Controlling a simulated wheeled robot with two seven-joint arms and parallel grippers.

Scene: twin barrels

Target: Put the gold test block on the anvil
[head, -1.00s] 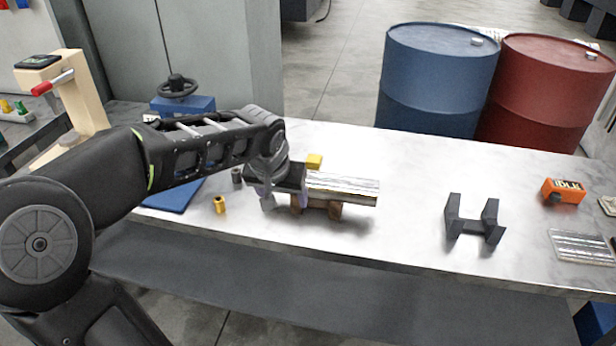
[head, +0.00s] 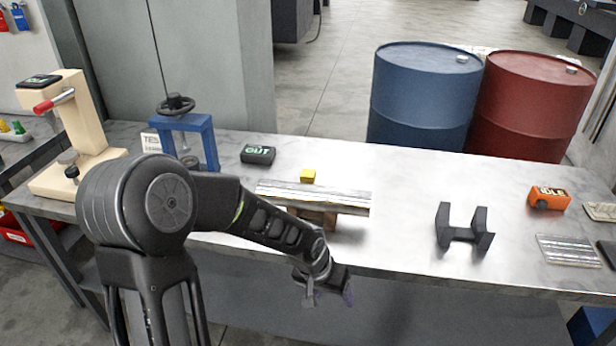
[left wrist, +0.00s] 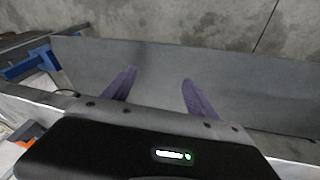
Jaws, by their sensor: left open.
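My left gripper (head: 330,297) is open and empty, in front of the bench's front edge, nearer to me than the bar and well away from the block. The left wrist view shows its two purple fingers apart (left wrist: 158,80), with only grey surface between them. My right gripper is out of view.
The silver bar (head: 345,200) rests on brown supports between the block and my gripper. A blue press frame (head: 185,140) with a handwheel and a black box (head: 258,154) stand behind my arm. A dark forked stand (head: 463,232) is to the right; the bench between is clear.

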